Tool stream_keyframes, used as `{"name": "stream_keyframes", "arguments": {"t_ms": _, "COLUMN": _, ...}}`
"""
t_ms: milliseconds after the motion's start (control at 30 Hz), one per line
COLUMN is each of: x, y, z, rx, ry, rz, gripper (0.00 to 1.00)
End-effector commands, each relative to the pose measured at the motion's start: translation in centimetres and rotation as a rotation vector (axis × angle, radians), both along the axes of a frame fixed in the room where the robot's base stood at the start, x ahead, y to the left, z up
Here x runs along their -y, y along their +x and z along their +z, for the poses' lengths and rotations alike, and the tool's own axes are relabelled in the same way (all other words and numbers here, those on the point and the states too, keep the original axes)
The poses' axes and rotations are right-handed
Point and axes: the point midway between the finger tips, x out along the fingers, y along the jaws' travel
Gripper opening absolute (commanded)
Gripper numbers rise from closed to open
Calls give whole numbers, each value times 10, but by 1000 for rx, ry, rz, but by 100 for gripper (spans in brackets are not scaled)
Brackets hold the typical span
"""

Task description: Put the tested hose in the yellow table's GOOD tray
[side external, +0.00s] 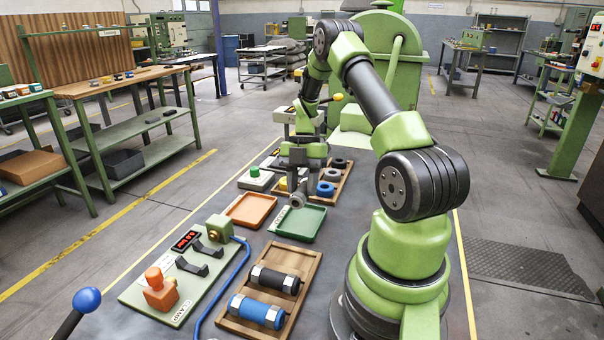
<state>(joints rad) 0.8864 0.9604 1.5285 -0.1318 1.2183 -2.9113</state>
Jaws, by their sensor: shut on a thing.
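My gripper (298,186) points down above the work surface, behind the green tray and close to its far edge. It is shut on a small grey piece (297,198), which looks like a hose with metal ends; the jaws and arm partly hide it. A black hose (275,281) and a blue hose (256,311) with metal end fittings lie in a wooden tray (304,262) in front.
A clamp fixture board (135,294) with an orange block (161,290) and a red display stands at the left. A blue cable (224,287) curves beside it. A blue-knobbed lever (87,300) stands front left.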

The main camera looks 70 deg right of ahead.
Motion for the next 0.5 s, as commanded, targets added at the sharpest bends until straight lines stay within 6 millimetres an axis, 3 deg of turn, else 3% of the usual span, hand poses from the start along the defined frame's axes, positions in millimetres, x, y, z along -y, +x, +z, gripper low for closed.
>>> {"name": "stream_keyframes", "arguments": {"t_ms": 300, "x": 0, "y": 0, "z": -40, "rx": -1, "ry": 2, "rz": 0, "gripper": 20}}
{"name": "stream_keyframes", "arguments": {"t_ms": 500, "x": 0, "y": 0, "z": -55, "rx": 0, "ry": 1, "rz": 0, "gripper": 20}}
